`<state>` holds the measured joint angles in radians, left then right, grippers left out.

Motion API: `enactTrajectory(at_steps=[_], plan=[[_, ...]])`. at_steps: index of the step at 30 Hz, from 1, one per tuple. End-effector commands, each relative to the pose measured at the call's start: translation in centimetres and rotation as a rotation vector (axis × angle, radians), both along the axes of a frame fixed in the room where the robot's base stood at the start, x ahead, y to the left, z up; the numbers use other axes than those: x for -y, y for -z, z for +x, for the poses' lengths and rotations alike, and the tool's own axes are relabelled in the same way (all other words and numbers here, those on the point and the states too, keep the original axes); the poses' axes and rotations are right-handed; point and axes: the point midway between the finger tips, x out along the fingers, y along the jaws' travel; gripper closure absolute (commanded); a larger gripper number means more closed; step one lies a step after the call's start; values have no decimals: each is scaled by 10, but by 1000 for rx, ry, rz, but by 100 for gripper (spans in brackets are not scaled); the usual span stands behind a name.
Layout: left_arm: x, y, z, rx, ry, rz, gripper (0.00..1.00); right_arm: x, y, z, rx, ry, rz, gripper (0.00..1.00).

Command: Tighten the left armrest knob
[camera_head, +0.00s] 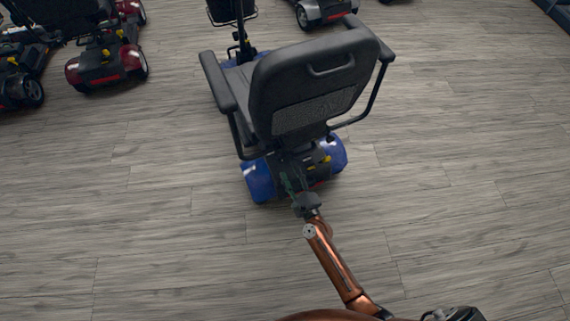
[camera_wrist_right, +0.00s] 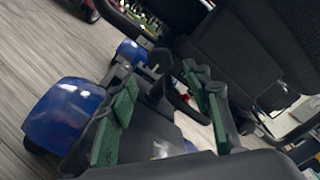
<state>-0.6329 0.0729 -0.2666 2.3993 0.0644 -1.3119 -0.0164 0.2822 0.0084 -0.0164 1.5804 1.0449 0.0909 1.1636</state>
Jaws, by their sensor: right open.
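A blue scooter stands ahead of me with its back towards me. Its black seat (camera_head: 312,85) has a left armrest (camera_head: 218,80) and a right armrest (camera_head: 368,38), each on a bent tube. I cannot make out the left armrest knob for certain in either view. My right gripper (camera_head: 291,184) is at the scooter's rear, low behind the seat. In the right wrist view its green-padded fingers (camera_wrist_right: 161,82) are apart, with dark frame parts beyond and between them. No held object shows. My left gripper is not in view.
The blue rear fender (camera_head: 259,180) lies left of my right gripper, and it also shows in the right wrist view (camera_wrist_right: 65,115). A red scooter (camera_head: 105,62) and others stand at the upper left. Another scooter (camera_head: 325,12) is beyond.

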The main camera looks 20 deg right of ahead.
Motion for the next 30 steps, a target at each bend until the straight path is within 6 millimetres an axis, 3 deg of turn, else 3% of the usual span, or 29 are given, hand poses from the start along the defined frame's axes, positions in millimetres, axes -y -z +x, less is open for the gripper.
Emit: enactTrajectory(at_steps=[3, 10, 30], plan=[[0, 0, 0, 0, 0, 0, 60, 1, 1, -26, -1, 0, -1, 55], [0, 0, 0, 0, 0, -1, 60, 2, 0, -56, -1, 1, -1, 55], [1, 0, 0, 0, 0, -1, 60, 1, 0, -63, 0, 0, -1, 55]])
